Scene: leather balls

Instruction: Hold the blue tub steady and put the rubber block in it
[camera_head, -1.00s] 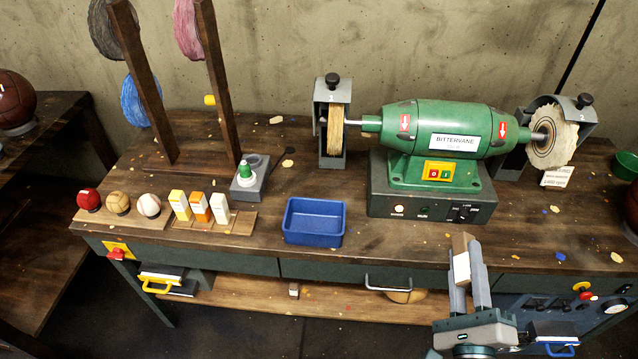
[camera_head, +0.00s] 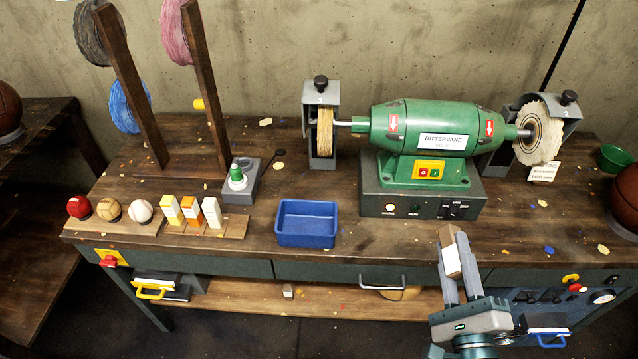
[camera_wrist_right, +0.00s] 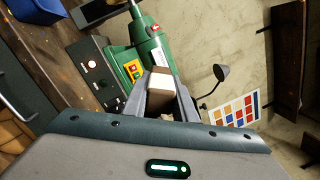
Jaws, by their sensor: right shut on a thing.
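The blue tub (camera_head: 307,237) stands upright on the bench, left of the grinder, and looks empty. A corner of it shows at the upper left of the right wrist view (camera_wrist_right: 30,18). My right gripper (camera_head: 452,258) is shut on the rubber block (camera_head: 451,260), a tan block with a white band. It holds the block at the bench's front edge, to the right of the tub and apart from it. The block also shows between the fingers in the right wrist view (camera_wrist_right: 160,85). My left gripper is not in view, and nothing touches the tub.
A green grinder (camera_head: 430,125) stands behind the tub and block. The bench top (camera_head: 390,240) between tub and block is mostly clear.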

